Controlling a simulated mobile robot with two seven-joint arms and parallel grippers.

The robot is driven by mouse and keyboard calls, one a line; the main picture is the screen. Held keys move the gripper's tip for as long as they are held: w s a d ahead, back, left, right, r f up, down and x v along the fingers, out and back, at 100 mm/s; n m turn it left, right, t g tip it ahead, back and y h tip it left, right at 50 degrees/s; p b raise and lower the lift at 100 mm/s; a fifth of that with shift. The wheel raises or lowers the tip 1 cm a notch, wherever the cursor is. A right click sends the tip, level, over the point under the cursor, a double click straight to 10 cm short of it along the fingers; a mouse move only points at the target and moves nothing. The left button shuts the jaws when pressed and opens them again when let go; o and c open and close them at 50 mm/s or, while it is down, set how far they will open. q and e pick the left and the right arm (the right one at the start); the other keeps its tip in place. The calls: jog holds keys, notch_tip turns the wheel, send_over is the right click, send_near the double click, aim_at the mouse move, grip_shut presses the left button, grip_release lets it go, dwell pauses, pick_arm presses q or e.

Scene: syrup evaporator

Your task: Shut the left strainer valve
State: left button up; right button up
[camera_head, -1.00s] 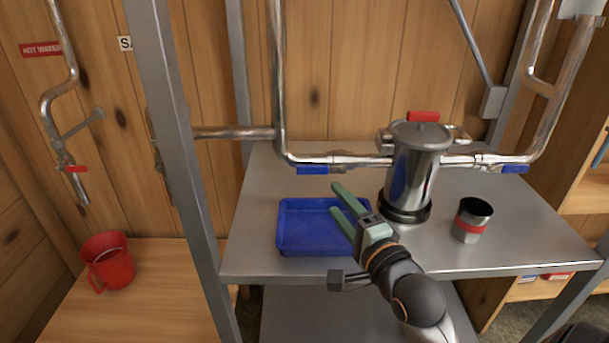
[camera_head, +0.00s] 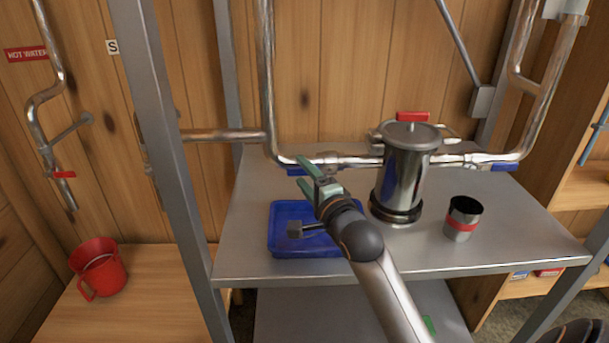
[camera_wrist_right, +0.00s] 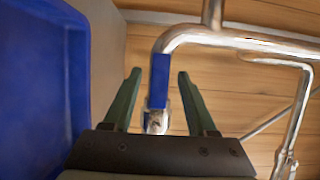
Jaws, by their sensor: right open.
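The left strainer valve has a blue handle (camera_head: 296,171) on the steel pipe left of the upright metal strainer canister (camera_head: 405,170). The handle lies roughly along the pipe in the head view, partly hidden by my gripper. My right gripper (camera_head: 304,172) is open with its green fingers at the handle. In the right wrist view the blue handle (camera_wrist_right: 159,80) shows between the two spread fingers (camera_wrist_right: 158,75), with gaps on both sides. Whether it is fully between them in depth I cannot tell. My left gripper is not in view.
A blue tray (camera_head: 281,245) lies on the metal shelf under my right arm. A second blue handle (camera_head: 505,167) is on the pipe right of the canister. A steel cup with a red band (camera_head: 462,218) stands at right. A red jug (camera_head: 98,268) is on the left bench.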

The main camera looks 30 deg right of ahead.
grip_shut()
dwell(0.3)
dwell(1.1)
